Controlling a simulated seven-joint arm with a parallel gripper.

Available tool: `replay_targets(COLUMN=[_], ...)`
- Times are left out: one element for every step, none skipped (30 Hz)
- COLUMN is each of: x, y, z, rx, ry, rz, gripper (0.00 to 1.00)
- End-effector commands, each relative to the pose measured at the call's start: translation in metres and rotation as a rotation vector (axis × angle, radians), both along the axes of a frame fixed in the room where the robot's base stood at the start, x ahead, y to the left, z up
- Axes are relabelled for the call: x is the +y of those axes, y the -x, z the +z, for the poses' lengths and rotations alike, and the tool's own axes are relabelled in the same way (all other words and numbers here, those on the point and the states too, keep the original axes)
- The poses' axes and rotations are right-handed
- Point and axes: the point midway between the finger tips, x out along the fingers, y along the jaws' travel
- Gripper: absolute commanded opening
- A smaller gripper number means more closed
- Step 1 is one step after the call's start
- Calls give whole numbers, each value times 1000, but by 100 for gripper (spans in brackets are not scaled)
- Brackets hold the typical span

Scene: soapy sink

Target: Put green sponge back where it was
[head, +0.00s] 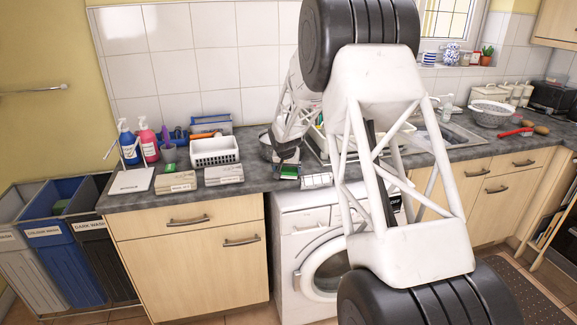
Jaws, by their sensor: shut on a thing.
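My gripper (287,160) is at the far end of my white arm, over the worktop near its front edge, left of the sink. It points down and is shut on the green sponge (288,171), of which only a small green patch shows below the fingers. A yellowish strip shows by its lower edge. I cannot tell whether the sponge touches the worktop. My arm hides part of the sink (455,131) and the drying rack (320,146) behind the gripper.
A white basket (214,151), grey-white boxes (224,174), a blue bottle (128,143) and a pink bottle (147,142) stand left of my gripper. A small white rack-like item (317,180) lies just right of it. A colander (491,112) stands right of the sink.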

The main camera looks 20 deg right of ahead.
Motion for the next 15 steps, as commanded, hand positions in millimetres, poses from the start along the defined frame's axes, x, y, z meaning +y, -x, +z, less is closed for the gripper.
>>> replay_targets(x=[-2,-3,-4,-5,-6,-8,-9,-10,-11,-12,-13,-14,-14,-13,-13], y=[-3,-6,-9,-12,-15,-19,-21,-24,-27,-30,-32,-34,-33,-33,-33], z=[-1,-1,-1,-1,0,0,0,-1,-1,-1,-1,0,-3,-4,-5], rx=[0,0,0,0,-1,-2,-2,0,0,1,0,0,1,1,0], ry=[0,0,0,0,0,-1,-1,-1,-1,-1,0,0,0,0,0], rz=[0,0,-1,-1,-1,-1,-1,-2,-2,-1,-1,-1,0,0,0], gripper=[70,70,70,70,70,70,70,70,70,70,70,70,70,70,70])
